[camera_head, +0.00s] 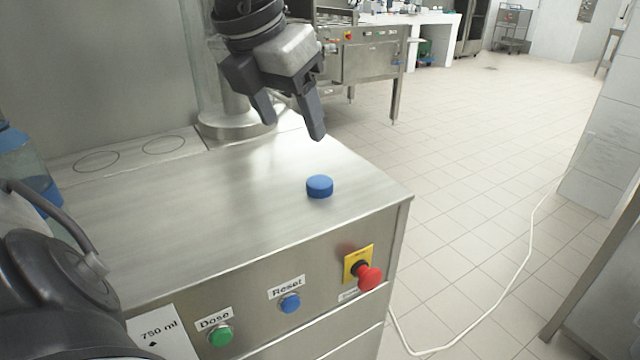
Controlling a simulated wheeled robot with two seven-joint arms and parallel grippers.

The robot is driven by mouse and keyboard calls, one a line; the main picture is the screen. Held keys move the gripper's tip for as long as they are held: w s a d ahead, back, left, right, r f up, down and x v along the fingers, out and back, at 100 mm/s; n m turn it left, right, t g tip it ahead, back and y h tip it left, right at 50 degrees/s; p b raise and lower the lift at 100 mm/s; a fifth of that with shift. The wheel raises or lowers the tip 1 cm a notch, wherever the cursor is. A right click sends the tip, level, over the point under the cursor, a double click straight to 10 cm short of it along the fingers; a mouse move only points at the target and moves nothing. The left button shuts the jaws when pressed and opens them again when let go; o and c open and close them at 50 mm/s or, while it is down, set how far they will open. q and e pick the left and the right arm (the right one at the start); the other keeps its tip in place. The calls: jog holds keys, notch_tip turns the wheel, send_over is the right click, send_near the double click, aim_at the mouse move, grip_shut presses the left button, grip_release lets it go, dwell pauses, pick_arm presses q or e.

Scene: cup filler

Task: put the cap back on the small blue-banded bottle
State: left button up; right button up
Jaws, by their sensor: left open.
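A round blue cap (319,187) lies on the steel top of the machine (220,195), near its right end. My left gripper (293,130) is open and empty, above and behind the cap in the picture, its fingers pointing down and apart from the cap. A clear bluish bottle (22,155) with a blue band stands at the left edge, cut off by the frame and partly hidden by a dark arm link of mine. I cannot tell its size or whether its mouth is open. My right gripper is not in view.
The machine's front carries a green Dose button (219,336), a blue Reset button (290,303) and a red emergency stop (369,277). A steel column (235,115) stands behind the top. Two circles (97,161) mark the back left. The steel around the cap is clear.

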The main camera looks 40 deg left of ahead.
pick_arm(q)
send_over(319, 182)
jog(key=s, duration=0.3)
notch_tip(319, 182, down, 6)
jog(key=shift+a+f, duration=0.1)
jog(key=shift+f, duration=0.15)
jog(key=shift+w+x, duration=0.1)
jog(key=shift+x, duration=1.2)
jog(key=shift+w+x, duration=0.15)
jog(key=shift+x, duration=1.15)
jog(key=shift+r, duration=0.1)
jog(key=shift+c, duration=0.3)
jog(key=c, duration=1)
